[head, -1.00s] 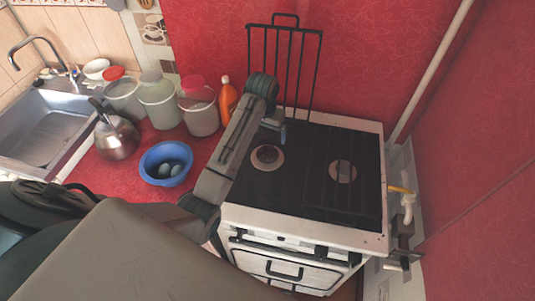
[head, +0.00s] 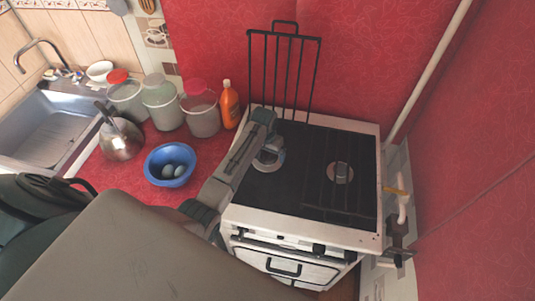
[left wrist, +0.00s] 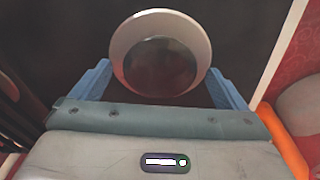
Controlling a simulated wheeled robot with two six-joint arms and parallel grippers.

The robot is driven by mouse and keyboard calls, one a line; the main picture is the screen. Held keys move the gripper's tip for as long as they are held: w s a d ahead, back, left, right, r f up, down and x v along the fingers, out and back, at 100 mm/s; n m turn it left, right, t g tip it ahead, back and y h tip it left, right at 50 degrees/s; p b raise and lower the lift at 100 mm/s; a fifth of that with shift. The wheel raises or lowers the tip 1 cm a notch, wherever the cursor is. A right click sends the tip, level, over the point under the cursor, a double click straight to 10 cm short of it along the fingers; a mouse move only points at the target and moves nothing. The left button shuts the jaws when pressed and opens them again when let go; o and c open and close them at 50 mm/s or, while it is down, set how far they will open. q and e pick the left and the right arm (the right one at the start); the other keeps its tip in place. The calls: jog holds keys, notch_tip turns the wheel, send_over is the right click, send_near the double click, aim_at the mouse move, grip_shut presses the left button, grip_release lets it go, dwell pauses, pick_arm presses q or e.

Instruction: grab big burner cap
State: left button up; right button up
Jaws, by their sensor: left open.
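The big burner cap is a dark round disc (left wrist: 160,66) on a pale metal burner ring (left wrist: 119,42), in the middle of the left wrist view. In the head view the burner's pale ring (head: 266,164) shows at the left of the black stove top, partly hidden by my gripper. My left gripper (left wrist: 158,76) is open, with one blue finger on each side of the cap. I cannot tell whether the fingers touch it. In the head view my left gripper (head: 271,153) is low over this burner. My right gripper is not in view.
A second burner (head: 340,172) sits to the right on the stove top (head: 310,200). A black grate (head: 284,70) stands upright behind. A blue bowl (head: 170,164), an orange bottle (head: 229,104), lidded buckets and a kettle (head: 121,139) stand on the red counter to the left.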

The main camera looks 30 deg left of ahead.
pick_arm(q)
jog(key=c, duration=1)
jog(key=shift+c, duration=0.2)
